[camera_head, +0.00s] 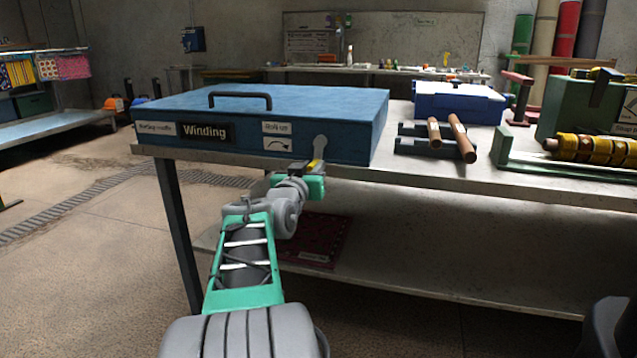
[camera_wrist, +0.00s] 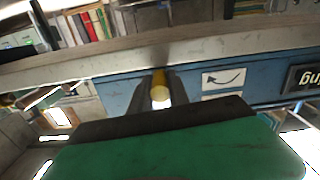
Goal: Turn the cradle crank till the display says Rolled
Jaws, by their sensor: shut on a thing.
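A blue cradle box (camera_head: 350,110) with a black handle on its lid stands on the left part of the bench. Its dark display (camera_head: 205,132) reads "Winding". The crank (camera_head: 320,145) is a grey arm on the right of the box's front face, beside a label with a curved arrow. My gripper (camera_head: 308,168) is at the crank's lower end. In the wrist view the gripper fingers (camera_wrist: 159,93) are closed around a yellow knob (camera_wrist: 160,92), the crank's grip. The box front (camera_wrist: 125,92) and part of the display (camera_wrist: 303,77) also show there, upside down.
The bench (camera_head: 420,170) also holds a blue case (camera_head: 455,103), wooden-handled tools (camera_head: 462,138) on dark blocks and a yellow roll (camera_head: 590,148) at right. A lower shelf with a red mat (camera_head: 318,240) lies beneath. Floor is open at left.

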